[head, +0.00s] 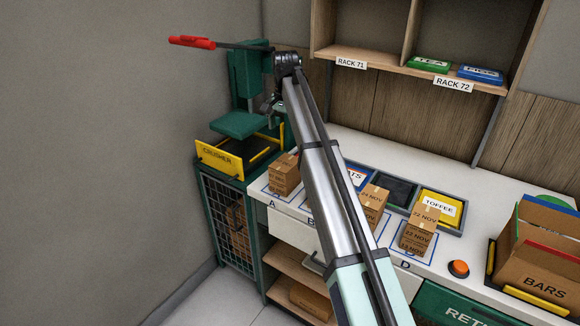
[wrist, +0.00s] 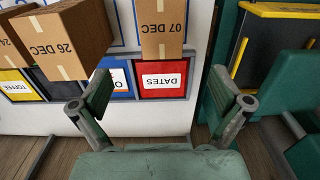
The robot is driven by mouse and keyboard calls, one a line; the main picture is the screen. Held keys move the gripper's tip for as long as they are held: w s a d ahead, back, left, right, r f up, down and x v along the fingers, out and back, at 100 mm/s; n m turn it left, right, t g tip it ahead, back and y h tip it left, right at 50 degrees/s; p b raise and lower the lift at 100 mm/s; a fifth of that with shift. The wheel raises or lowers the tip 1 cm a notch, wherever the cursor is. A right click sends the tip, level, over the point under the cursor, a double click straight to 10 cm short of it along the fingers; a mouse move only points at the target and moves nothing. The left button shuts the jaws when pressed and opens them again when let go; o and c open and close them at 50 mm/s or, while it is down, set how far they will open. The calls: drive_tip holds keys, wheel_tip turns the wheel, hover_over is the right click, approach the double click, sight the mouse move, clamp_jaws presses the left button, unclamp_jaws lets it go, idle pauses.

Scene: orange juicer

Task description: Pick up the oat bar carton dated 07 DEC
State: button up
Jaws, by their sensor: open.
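The carton dated 07 DEC (wrist: 162,25) is a tan box with a pale tape strip, at the top of the wrist view and cut off by the frame edge. It stands beside the red DATES bin (wrist: 163,80). My gripper (wrist: 168,98) is open and empty, its green fingers spread apart below the carton in the picture, not touching it. In the head view a carton (head: 284,175) stands at spot A near the green crusher; its date is not readable there.
A carton dated 26 DEC (wrist: 66,38) stands left in the wrist view. Other cartons (head: 418,232) stand along the counter, some stacked. The green crusher (head: 247,85) has a red-handled lever (head: 192,42). A BARS box (head: 540,258) and an orange button (head: 458,268) are at right.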

sight(285, 162)
wheel_tip(285, 162, down, 9)
drive_tip(key=shift+f+p, duration=0.1)
drive_tip(key=shift+p, duration=1.15)
drive_tip(key=shift+a+f+p, duration=0.1)
drive_tip(key=shift+f+p, duration=1.15)
drive_tip(key=shift+f, duration=1.35)
drive_tip(key=c, duration=1.2)
